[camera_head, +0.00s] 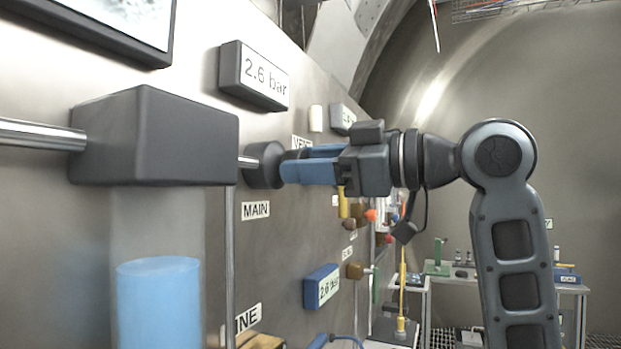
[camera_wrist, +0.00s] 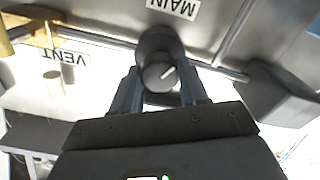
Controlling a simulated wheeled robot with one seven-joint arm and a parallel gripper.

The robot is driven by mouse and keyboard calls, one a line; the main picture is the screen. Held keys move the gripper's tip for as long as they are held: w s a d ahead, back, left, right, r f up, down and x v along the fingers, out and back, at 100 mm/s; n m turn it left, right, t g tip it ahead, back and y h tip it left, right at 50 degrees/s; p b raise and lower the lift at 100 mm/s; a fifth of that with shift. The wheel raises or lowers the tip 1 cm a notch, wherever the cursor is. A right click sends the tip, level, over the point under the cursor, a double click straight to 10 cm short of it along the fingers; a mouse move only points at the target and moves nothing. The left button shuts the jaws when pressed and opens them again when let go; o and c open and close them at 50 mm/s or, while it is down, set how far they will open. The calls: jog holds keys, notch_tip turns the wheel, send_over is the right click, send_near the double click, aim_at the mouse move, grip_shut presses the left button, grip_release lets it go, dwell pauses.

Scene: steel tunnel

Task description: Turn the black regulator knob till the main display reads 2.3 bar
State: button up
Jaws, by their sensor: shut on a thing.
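The black regulator knob (camera_head: 264,165) sits on the wall panel, just right of the dark regulator box. My gripper (camera_head: 288,168), with blue fingers, is shut on the knob from the right. In the wrist view the knob (camera_wrist: 158,68) shows between the two fingertips (camera_wrist: 160,84), with a white pointer mark on its face. The main display (camera_head: 264,75), above the knob, reads 2.6 bar. A MAIN label (camera_head: 255,210) is below the knob.
The dark regulator box (camera_head: 155,137) juts out left of the knob, with a pipe (camera_head: 35,134). Benches stand at the back right.

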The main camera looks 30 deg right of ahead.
jog(key=shift+n+b, duration=1.25)
jog(key=shift+n, duration=0.65)
jog(key=o, duration=1.1)
jog(key=shift+c, duration=0.2)
jog(key=v, duration=0.7)
jog(key=shift+s+d+b, duration=0.25)
jog(key=shift+s+b, duration=0.05)
jog(key=shift+b, duration=0.15)
